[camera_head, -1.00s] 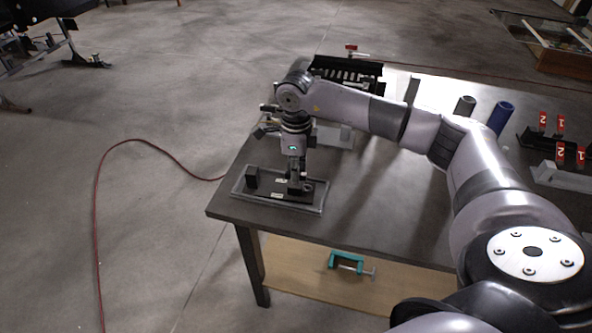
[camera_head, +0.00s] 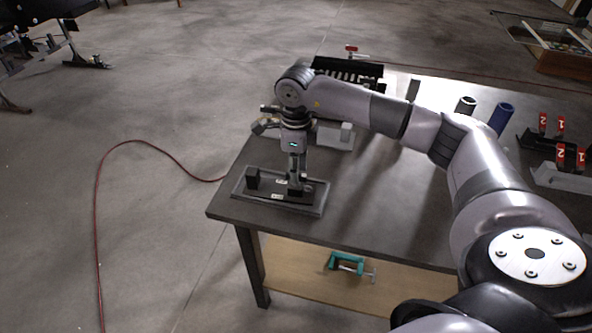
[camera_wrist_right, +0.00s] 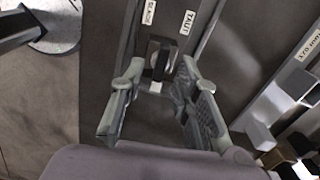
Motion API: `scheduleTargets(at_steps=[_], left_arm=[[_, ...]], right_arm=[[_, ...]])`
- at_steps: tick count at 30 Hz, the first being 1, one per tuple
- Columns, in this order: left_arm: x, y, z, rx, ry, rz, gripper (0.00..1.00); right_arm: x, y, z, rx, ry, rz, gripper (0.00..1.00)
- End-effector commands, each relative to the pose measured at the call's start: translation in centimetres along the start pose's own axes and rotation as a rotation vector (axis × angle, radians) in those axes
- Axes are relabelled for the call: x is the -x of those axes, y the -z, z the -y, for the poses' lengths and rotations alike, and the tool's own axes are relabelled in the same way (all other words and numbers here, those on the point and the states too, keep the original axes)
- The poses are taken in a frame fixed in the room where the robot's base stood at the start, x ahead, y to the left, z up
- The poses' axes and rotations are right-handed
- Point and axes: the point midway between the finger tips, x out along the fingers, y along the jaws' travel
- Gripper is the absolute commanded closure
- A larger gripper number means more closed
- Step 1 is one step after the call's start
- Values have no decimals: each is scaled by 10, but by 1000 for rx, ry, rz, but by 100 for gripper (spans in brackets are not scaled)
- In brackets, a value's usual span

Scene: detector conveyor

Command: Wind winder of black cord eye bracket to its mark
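A grey tray-like fixture (camera_head: 318,210) sits at the near left corner of the table and carries a black upright block (camera_head: 252,178) at its left. In the right wrist view the fixture shows a "TAUT" label (camera_wrist_right: 187,22) and a second label, apparently "SLACK". A small dark winder with a pale face (camera_wrist_right: 160,60) stands beside them. My right gripper (camera_head: 297,186) points down over the fixture's right part. In the wrist view its fingers (camera_wrist_right: 162,72) are apart, one on each side of the winder, with small gaps seeming to show. No cord is clearly visible. My left gripper is out of view.
A grey block-like fixture (camera_head: 335,137) stands behind the gripper, and a black rack (camera_head: 348,72) lies at the table's back. A dark cylinder (camera_head: 466,106), a blue cylinder (camera_head: 502,118) and red numbered tags (camera_head: 562,155) are to the right. The table's middle is clear.

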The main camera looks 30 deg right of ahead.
Motion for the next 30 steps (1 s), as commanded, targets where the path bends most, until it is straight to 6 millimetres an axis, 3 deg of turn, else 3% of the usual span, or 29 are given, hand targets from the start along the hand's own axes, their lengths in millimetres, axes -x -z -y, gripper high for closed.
scheduleTargets(at_steps=[9,15,20,30], left_arm=[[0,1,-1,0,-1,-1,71],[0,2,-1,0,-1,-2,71],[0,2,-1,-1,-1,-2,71],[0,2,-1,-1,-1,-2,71]], right_arm=[[67,-1,1,1,3,3,71],[97,-1,0,2,1,2,71],[107,0,0,1,0,0,71],[107,0,0,1,0,0,71]])
